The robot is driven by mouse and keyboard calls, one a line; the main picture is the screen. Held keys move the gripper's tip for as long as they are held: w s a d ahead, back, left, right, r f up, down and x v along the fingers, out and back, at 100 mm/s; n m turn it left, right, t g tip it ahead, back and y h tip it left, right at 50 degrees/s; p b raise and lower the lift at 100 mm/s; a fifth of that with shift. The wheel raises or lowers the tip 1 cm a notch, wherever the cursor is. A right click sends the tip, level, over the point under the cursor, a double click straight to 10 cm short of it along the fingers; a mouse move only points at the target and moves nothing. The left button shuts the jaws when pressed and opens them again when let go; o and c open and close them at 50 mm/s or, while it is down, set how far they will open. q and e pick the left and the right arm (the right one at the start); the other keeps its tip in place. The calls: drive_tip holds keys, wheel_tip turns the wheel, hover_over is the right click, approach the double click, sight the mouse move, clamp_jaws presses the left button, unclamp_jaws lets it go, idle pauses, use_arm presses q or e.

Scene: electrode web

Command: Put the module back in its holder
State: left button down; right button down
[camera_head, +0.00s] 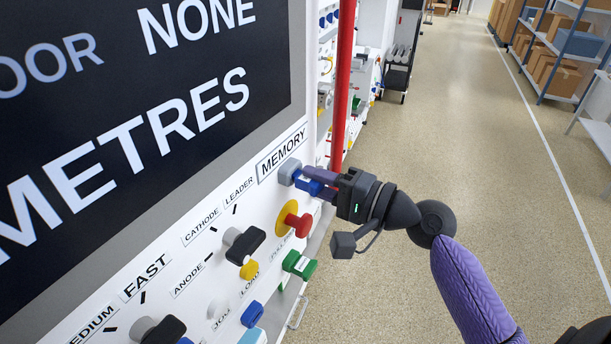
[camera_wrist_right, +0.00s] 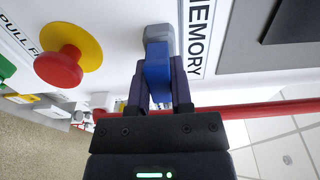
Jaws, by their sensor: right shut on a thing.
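The blue module (camera_head: 312,187) is between the purple fingers of my right gripper (camera_head: 308,180), which is shut on it. In the right wrist view the module (camera_wrist_right: 157,75) sits between the fingertips (camera_wrist_right: 160,64), and its far end meets the grey holder (camera_wrist_right: 158,34) on the white panel. I cannot tell how deep it sits in the holder. The holder (camera_head: 289,171) is just below the MEMORY label in the head view. My left gripper is not in view.
A red emergency button on a yellow disc (camera_head: 297,220) is close below the holder. Black knobs (camera_head: 244,244) and a green switch (camera_head: 299,264) stick out lower on the panel. A red vertical post (camera_head: 343,80) stands just behind. The floor to the right is clear.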

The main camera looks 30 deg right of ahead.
drive_tip(key=shift+s+d, duration=0.15)
drive_tip(key=shift+s, duration=0.15)
drive_tip(key=b+v, duration=0.1)
drive_tip(key=v, duration=0.1)
drive_tip(key=shift+s+d, duration=0.15)
drive_tip(key=shift+s, duration=0.05)
